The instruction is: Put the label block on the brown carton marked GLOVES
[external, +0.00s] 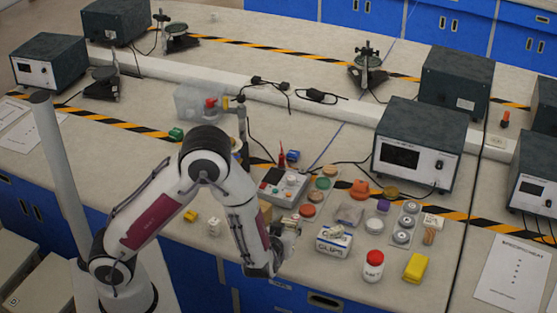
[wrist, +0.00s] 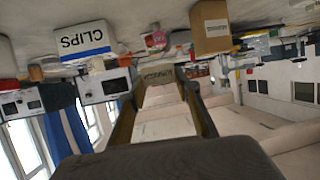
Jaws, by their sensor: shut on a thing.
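My gripper (external: 287,230) is low over the bench, just left of the white CLIPS box (external: 333,241). In the wrist view my gripper (wrist: 163,88) is shut on the label block (wrist: 158,76), a small pale block with dark lettering too small to read. The wrist picture appears upside down. A brown carton (wrist: 211,28) with a white label stands right of the fingers there, apart from the block; its lettering is unreadable. In the external view a tan patch of the carton (external: 265,208) shows, mostly hidden behind my arm.
The CLIPS box also shows in the wrist view (wrist: 84,42). A red-lidded white jar (external: 373,266) and a yellow block (external: 416,267) stand to the right. Behind are a grey control box (external: 283,187) and several small items.

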